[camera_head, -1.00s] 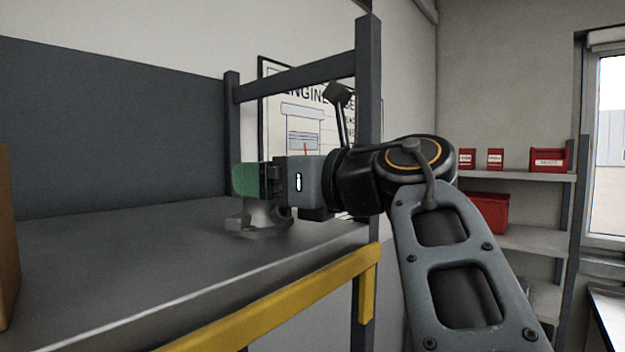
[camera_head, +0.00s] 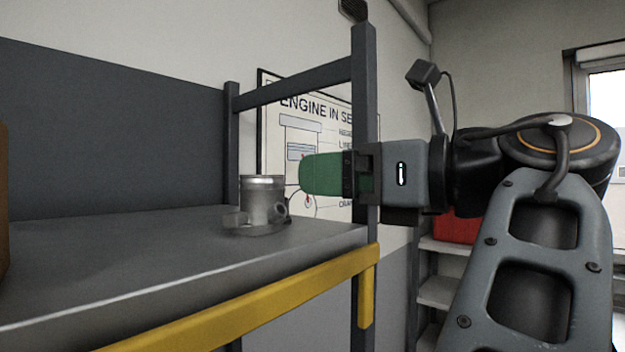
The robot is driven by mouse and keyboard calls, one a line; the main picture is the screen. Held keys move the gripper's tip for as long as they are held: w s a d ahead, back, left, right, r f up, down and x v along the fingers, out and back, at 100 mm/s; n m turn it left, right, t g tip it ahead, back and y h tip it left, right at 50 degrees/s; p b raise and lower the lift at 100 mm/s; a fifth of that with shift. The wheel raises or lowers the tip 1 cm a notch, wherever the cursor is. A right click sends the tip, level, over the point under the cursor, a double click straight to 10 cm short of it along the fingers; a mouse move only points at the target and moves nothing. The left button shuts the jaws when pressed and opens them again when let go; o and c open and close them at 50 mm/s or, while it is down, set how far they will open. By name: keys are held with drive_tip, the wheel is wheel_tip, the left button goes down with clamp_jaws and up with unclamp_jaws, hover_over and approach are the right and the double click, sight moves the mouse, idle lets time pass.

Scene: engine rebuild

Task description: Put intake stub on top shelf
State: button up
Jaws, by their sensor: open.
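The intake stub (camera_head: 262,203) is a grey metal cylinder on a flanged base. It stands upright on the grey shelf (camera_head: 130,262), near the shelf's right end. My gripper (camera_head: 318,174) has green fingers and points left, to the right of the stub and about level with its top. A gap shows between the fingertips and the stub, so they appear apart. My gripper is open and empty. The fingers overlap in this side view, so the space between them is hidden.
A dark upright post (camera_head: 364,130) and a yellow front rail (camera_head: 250,300) bound the shelf's right end. A brown box (camera_head: 3,205) stands at the left edge. The middle of the shelf is clear. A red bin (camera_head: 455,228) sits on a rack behind my arm.

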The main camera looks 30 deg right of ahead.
drive_tip(key=shift+s+d, duration=0.15)
drive_tip(key=shift+s, duration=0.2)
idle(0.6)
